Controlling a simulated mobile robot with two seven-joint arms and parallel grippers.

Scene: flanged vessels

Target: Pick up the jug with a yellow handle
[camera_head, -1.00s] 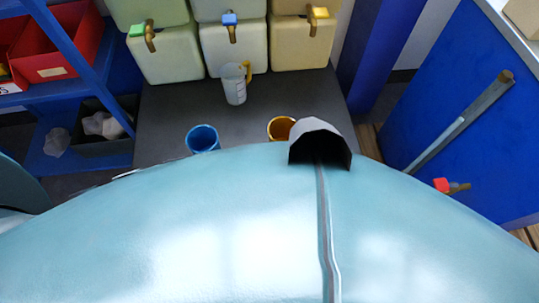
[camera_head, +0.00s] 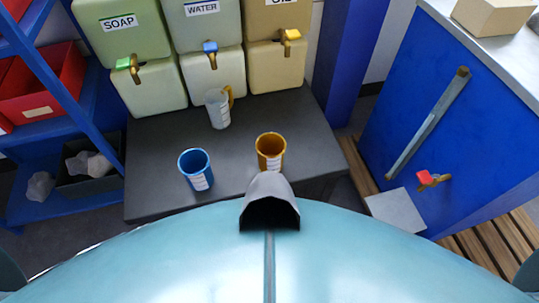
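The jug with a yellow handle (camera_head: 218,108) is clear with pale markings and stands upright on the dark grey bench. It stands in front of the tanks, with its handle toward the upper right. A blue jug (camera_head: 195,169) and an orange-yellow jug (camera_head: 270,152) stand nearer to me on the same bench, both with white scale labels. Neither of my grippers is in view. My teal body fills the bottom of the view.
Tanks labelled SOAP (camera_head: 122,30) and WATER (camera_head: 213,22), and a third partly cut off, stand behind the bench (camera_head: 150,150) with taps. Blue shelves with red bins (camera_head: 45,88) are on the left. A blue cabinet (camera_head: 470,130) with a red-handled tap is on the right.

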